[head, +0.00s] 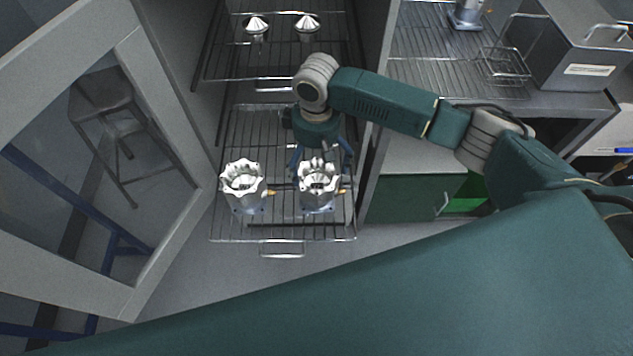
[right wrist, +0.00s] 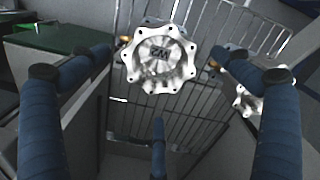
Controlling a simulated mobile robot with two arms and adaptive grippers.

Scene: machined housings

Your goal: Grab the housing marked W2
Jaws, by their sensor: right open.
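Two silver machined housings with scalloped, bolted flanges stand on a pulled-out wire rack (head: 285,225). The right one in the head view (head: 318,184) shows in the right wrist view as the housing marked W2 (right wrist: 160,60), its mark upside down. The other housing (head: 243,188) stands to its left, partly behind a finger in the right wrist view (right wrist: 245,102); its mark is not readable. My right gripper (head: 320,158) is open and empty just behind and above the W2 housing, its blue fingers spread and apparently apart from it. My left gripper is not in view.
An upper wire shelf (head: 275,65) holds two silver conical parts (head: 257,27). An open cabinet door (head: 165,200) stands at the left, with a stool (head: 105,95) behind it. A grey box (head: 575,45) and a wire basket (head: 505,65) sit at the right.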

